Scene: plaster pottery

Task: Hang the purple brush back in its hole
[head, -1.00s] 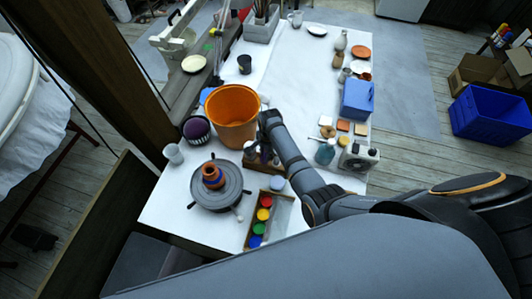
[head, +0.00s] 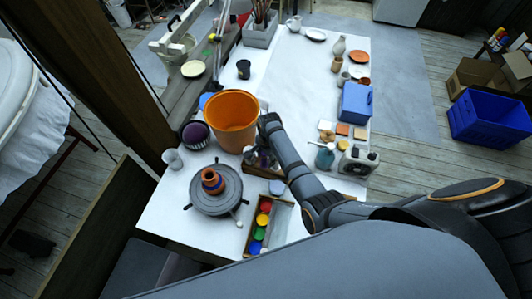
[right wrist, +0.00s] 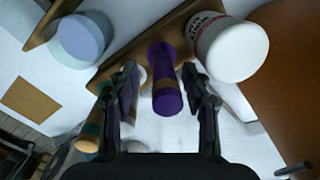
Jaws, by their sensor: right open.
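The purple brush (right wrist: 163,70) shows in the right wrist view, its rounded handle end toward the camera. It lies between the two fingers of my right gripper (right wrist: 164,84), which are open on either side of it. The brush overlaps the edge of a wooden rack (right wrist: 122,55); I cannot tell whether it sits in a hole. In the head view my right gripper (head: 261,158) is low over the rack area beside the orange bucket, and the arm largely hides the brush there. My left gripper is not in view.
A teal-and-tan handle (right wrist: 90,135) is close outside the left finger. A white jar (right wrist: 232,50) and a pale blue jar (right wrist: 80,40) stand by the rack. The orange bucket (head: 231,115), banding wheel (head: 215,192) and paint tray (head: 254,236) are near; white table lies clear farther back.

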